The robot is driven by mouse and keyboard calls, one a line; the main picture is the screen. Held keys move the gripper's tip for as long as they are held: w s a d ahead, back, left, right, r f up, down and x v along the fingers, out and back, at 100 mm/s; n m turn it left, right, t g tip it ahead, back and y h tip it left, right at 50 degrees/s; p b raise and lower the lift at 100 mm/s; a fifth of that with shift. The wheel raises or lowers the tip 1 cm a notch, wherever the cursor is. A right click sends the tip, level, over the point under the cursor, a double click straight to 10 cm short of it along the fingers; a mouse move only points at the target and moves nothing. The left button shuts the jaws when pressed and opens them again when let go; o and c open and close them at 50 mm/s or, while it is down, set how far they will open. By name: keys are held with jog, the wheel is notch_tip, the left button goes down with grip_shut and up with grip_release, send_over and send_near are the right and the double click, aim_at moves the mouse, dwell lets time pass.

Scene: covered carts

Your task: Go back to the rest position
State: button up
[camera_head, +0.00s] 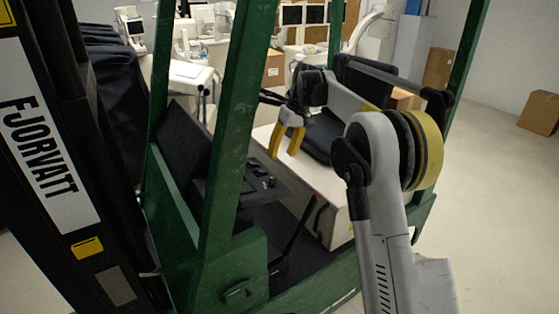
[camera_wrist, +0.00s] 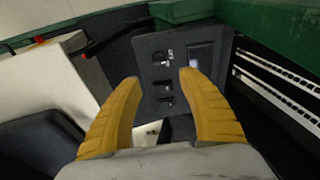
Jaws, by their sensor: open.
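My gripper (camera_head: 288,140) hangs in the middle of the head view, inside the green frame, with its two yellow fingers pointing down. In the wrist view the fingers of my gripper (camera_wrist: 160,85) are spread apart with nothing between them. A dark control panel (camera_head: 262,183) with small levers lies below and to the left of the gripper. The panel also shows past the fingertips in the wrist view (camera_wrist: 172,62). I cannot tell from these frames how far the fingertips are from it, but no contact shows.
Green posts (camera_head: 226,130) of the frame stand close on the left of my gripper. A black seat (camera_head: 322,138) on a pale box (camera_head: 335,190) is beside it. Cardboard boxes (camera_head: 540,112) stand on open floor at right.

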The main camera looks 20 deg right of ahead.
jog(key=s+a+f+m+t+h+b, duration=0.1)
jog(key=s+b, duration=0.4)
jog(key=s, duration=0.5)
jog(key=s+a+f+m+t+h+b, duration=0.1)
jog(key=s+a+t+b, duration=0.1)
jog(key=s+b, duration=0.6)
jog(key=s+f+t+b, duration=0.1)
jog(key=s+f+b, duration=0.2)
jog(key=s+f, duration=0.5)
jog(key=s+f+m+t+h+b, duration=0.1)
jog(key=s+f+t+b, duration=0.1)
jog(key=s+f, duration=0.7)
jog(key=s+b, duration=0.1)
jog(key=s, duration=0.4)
jog(key=shift+s+f+m, duration=0.25)
jog(key=shift+s+m, duration=0.05)
jog(key=shift+s, duration=0.05)
